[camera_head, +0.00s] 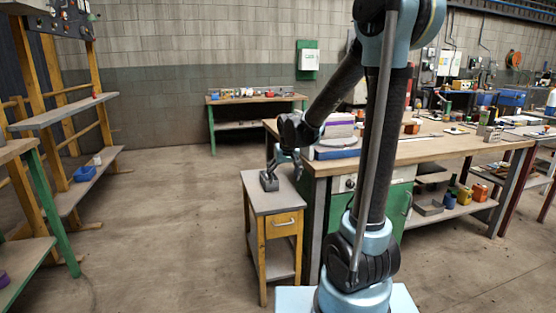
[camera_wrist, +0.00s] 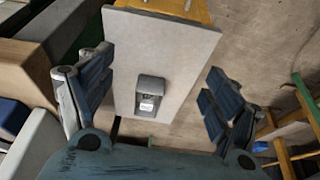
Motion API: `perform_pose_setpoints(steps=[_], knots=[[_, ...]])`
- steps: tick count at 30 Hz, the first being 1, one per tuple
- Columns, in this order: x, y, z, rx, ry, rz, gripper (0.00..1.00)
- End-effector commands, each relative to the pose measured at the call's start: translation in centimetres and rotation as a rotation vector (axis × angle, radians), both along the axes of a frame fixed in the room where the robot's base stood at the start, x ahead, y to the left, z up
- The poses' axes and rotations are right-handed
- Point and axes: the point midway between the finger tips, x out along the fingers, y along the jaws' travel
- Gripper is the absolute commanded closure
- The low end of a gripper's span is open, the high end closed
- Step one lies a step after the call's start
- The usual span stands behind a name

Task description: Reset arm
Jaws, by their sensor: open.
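A small grey hollow brick (camera_head: 269,181) stands on the small side table (camera_head: 277,202) with yellow legs and drawer. In the wrist view the brick (camera_wrist: 150,88) sits on the grey tabletop (camera_wrist: 188,50), between the two fingers in the picture but apart from both. My gripper (camera_head: 277,160) is open and empty. It hangs close above the brick in the head view, overlapping its upper right there. Its spread fingers (camera_wrist: 159,72) show at both sides of the wrist view. The exact gap to the brick is hard to tell.
A long workbench (camera_head: 430,150) with boxes and tools stands directly right of the side table. Shelves (camera_head: 62,112) line the left side. A low bench (camera_head: 255,98) stands at the back wall. The floor (camera_head: 165,200) between shelves and side table is clear.

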Motion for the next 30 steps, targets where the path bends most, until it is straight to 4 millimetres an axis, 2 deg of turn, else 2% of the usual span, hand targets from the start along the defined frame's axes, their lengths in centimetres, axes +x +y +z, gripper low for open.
perform_pose_setpoints(steps=[6, 15, 22, 30], knots=[[-4.6, -4.2, 1.5, -0.007, 0.023, -0.039, 0.18], [-11.3, -8.9, 2.3, -0.017, 0.056, -0.087, 0.18], [-16.5, -11.8, 1.9, -0.021, 0.082, -0.123, 0.18], [-22.5, -14.3, 0.5, -0.023, 0.113, -0.164, 0.18]])
